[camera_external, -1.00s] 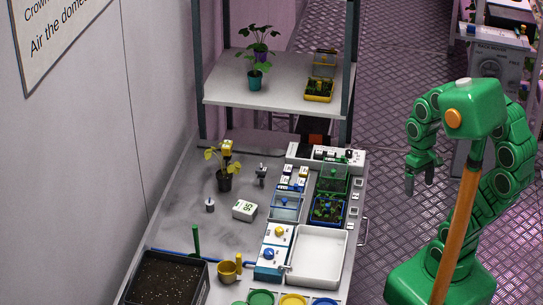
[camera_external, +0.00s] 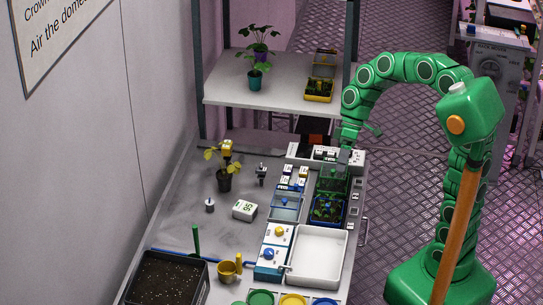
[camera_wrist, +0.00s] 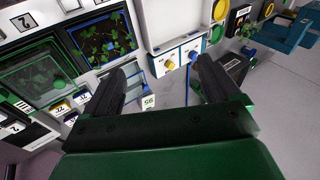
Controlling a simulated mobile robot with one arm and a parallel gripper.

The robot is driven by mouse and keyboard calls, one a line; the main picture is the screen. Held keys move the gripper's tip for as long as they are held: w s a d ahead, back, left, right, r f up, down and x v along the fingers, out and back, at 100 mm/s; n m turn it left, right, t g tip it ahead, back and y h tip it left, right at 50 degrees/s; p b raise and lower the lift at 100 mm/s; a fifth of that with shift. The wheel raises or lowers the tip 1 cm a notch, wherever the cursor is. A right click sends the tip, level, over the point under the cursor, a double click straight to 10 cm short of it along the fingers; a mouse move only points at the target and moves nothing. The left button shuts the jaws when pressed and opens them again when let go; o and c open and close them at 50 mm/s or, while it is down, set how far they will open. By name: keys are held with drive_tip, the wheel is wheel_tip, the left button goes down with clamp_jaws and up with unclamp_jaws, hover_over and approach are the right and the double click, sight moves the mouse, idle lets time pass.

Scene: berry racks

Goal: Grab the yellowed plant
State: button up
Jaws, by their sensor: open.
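The yellowed plant (camera_external: 226,166) has yellow leaves and stands upright in a small dark pot on the grey bench, left of centre in the external view. I cannot make it out in the wrist view. My gripper (camera_external: 346,156) is above the bench's right edge, near the green-lidded tray, well to the right of the plant. In the wrist view my gripper (camera_wrist: 157,82) shows two dark fingers spread apart with nothing between them.
A blue planter (camera_external: 327,210), a clear box (camera_external: 286,208) and a white tray (camera_external: 345,256) fill the bench's right side. A shelf (camera_external: 225,92) with two potted plants overhangs the back.

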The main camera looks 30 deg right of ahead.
drive_tip(key=w+a+n+y, duration=0.3)
drive_tip(key=w+a, duration=0.4)
drive_tip(key=w, duration=0.3)
drive_tip(key=n+t+y, duration=0.1)
drive_tip(key=n+y, duration=0.4)
drive_tip(key=n, duration=0.2)
approach(222, 175)
drive_tip(key=s+a, duration=0.1)
drive_tip(key=a, duration=0.1)
drive_tip(key=shift+w+f+n, duration=0.2)
drive_tip(key=shift+f+n, duration=0.1)
drive_tip(key=shift+f, duration=0.05)
drive_tip(key=shift+x, duration=3.7)
drive_tip(key=shift+w+f, duration=0.1)
drive_tip(key=c, duration=1.1)
